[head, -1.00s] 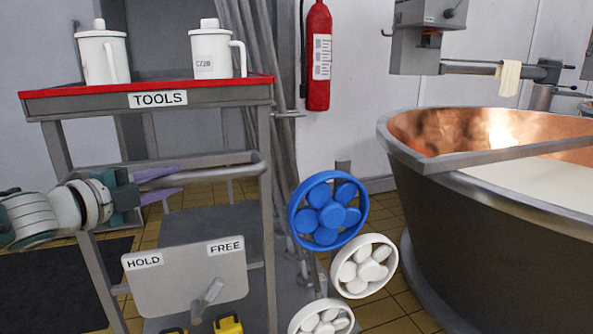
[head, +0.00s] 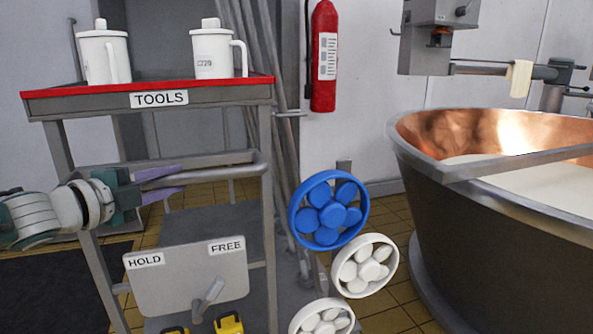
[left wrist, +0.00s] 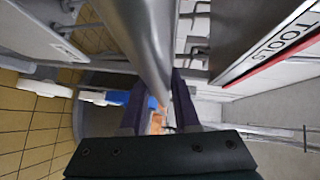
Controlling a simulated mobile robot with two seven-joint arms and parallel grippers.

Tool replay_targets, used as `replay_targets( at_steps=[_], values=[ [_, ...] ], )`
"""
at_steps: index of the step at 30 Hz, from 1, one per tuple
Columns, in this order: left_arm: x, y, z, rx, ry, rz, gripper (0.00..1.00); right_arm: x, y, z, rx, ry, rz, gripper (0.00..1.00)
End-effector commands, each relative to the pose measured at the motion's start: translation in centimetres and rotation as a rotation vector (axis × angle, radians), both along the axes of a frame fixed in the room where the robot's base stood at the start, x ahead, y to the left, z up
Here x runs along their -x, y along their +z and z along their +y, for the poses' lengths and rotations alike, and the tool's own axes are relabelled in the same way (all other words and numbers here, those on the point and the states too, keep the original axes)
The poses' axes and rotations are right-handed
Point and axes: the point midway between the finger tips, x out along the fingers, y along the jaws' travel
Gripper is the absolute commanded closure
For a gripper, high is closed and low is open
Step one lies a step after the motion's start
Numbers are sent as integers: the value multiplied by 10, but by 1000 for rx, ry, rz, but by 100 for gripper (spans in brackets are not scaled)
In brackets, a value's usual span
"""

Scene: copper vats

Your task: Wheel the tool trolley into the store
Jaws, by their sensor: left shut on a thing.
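The tool trolley (head: 230,92) stands close in front at the left of the head view, with a red-edged top, a TOOLS label and grey legs. Its grey handle bar (head: 215,159) runs across below the top. My left gripper (head: 162,183) is shut on this bar, which also passes between its purple fingers in the left wrist view (left wrist: 140,40). A plate (head: 170,275) marked HOLD and FREE sits low on the trolley. Its small lever (head: 208,297) slants, upper end toward FREE. My right gripper is out of view. I cannot make out the store.
Two white lidded jugs (head: 103,55) (head: 213,52) stand on the trolley. A copper-lined vat (head: 470,230) fills the right. A fire extinguisher (head: 324,60) hangs on the wall. Blue (head: 328,210) and white (head: 363,266) lobed wheels show right of the trolley; their mounting is unclear.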

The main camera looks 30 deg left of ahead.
Motion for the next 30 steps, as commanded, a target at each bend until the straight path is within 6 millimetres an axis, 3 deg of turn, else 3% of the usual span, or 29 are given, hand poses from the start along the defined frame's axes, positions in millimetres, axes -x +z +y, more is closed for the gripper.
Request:
replay_targets(
  at_steps=[1,2,9,20,30],
  values=[
    [0,1,-1,1,-3,-4,100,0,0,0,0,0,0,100],
    [0,1,-1,1,-3,-4,68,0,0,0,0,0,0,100],
    [0,1,-1,0,-3,-2,41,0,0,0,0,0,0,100],
    [5,2,-1,1,-3,-1,41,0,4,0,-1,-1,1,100],
    [58,11,-5,2,-2,2,41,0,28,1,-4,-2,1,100]
  ],
)
